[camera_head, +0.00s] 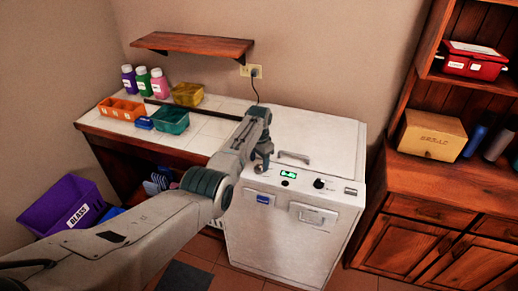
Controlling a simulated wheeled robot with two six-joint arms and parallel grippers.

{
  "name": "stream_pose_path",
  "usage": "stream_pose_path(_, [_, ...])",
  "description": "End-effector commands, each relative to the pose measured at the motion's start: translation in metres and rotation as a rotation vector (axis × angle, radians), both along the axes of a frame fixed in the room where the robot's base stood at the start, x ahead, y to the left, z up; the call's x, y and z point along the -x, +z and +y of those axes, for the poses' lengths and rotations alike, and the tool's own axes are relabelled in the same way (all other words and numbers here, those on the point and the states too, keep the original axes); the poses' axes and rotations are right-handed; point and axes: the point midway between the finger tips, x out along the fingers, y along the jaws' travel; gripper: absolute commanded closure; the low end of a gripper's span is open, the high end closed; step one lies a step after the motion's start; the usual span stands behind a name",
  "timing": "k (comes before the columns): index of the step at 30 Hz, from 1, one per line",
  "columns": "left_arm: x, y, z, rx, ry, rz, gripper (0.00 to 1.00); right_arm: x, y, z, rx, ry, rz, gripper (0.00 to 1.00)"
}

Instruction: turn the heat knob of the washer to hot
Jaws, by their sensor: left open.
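The white washer (287,236) stands in the middle of the view, with its control strip along the top front edge. A black knob (319,184) sits on the strip right of a green-lit display (289,175). A small black button (285,184) is below the display. My left arm reaches in from the lower left. My left gripper (262,164) is open over the left end of the strip, left of the display and apart from the black knob. It partly hides what is there, so I cannot tell if another knob sits under it. My right gripper is out of view.
A tiled counter (205,126) with bottles (143,83) and bins (171,120) adjoins the washer on the left. A purple bin (67,205) stands on the floor. A wooden cabinet (455,205) is at the right. A lid handle (294,157) sticks up behind the display.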

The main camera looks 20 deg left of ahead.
Motion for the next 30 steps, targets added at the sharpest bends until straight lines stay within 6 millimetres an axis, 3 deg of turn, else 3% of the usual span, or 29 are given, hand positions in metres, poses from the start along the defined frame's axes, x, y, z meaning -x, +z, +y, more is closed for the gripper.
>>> stream_pose_path(9, [0.0,0.059,0.0,0.0,0.0,-0.004,0.44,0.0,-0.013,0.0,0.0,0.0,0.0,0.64])
stream_pose_path(15, [-0.001,0.084,0.0,0.0,-0.001,-0.004,0.44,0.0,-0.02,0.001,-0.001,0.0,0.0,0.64])
stream_pose_path(30, [0.0,0.089,0.0,0.001,-0.001,-0.001,0.44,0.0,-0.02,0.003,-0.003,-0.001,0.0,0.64])
